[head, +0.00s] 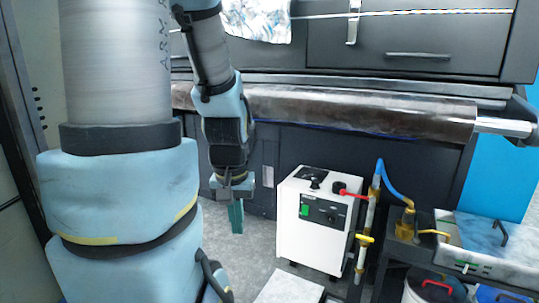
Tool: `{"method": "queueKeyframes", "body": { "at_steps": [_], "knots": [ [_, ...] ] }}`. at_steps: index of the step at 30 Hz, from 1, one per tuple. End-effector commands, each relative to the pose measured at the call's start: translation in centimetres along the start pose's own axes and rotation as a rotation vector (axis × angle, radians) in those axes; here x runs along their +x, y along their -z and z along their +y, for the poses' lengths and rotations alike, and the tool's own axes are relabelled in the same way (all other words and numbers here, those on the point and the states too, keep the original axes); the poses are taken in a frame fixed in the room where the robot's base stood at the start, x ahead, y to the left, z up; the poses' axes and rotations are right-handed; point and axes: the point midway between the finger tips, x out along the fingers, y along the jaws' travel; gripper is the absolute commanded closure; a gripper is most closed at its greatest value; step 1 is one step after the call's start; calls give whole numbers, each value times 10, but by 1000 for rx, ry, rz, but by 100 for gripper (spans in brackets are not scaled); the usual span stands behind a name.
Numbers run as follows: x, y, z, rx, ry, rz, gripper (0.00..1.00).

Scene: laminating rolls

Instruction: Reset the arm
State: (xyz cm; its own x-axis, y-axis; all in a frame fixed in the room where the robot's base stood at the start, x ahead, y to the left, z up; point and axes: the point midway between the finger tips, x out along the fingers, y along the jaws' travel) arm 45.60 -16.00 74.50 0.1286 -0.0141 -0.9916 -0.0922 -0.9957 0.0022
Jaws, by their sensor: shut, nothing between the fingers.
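My gripper (236,217) hangs at the end of my arm, left of the middle of the head view. Its teal fingers point down and are shut with nothing between them. It is in front of the dark machine and above the grey floor, to the left of the white box unit, apart from it in the picture. My arm's large grey and light blue links fill the left side and hide what lies behind them.
A dark laminating machine with a long brown roll (350,108) spans the back. A white control box (310,235) stands right of my gripper, beside pipes with a blue hose (396,186). A metal-topped bench (490,240) is at right. Grey floor (250,262) shows below my gripper.

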Motion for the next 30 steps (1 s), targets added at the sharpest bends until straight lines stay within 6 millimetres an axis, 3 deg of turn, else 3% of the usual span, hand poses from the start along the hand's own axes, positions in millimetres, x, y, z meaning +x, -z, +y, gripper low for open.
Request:
{"method": "queueKeyframes", "body": {
  "at_steps": [1,8,21,25,30],
  "knots": [
    [-18,5,2,5,-2,6,100],
    [-58,11,3,7,-2,8,100],
    [-166,26,3,7,-2,9,100],
    [-184,28,3,7,-2,9,100],
    [-191,29,3,7,-2,9,100]
  ]
}}
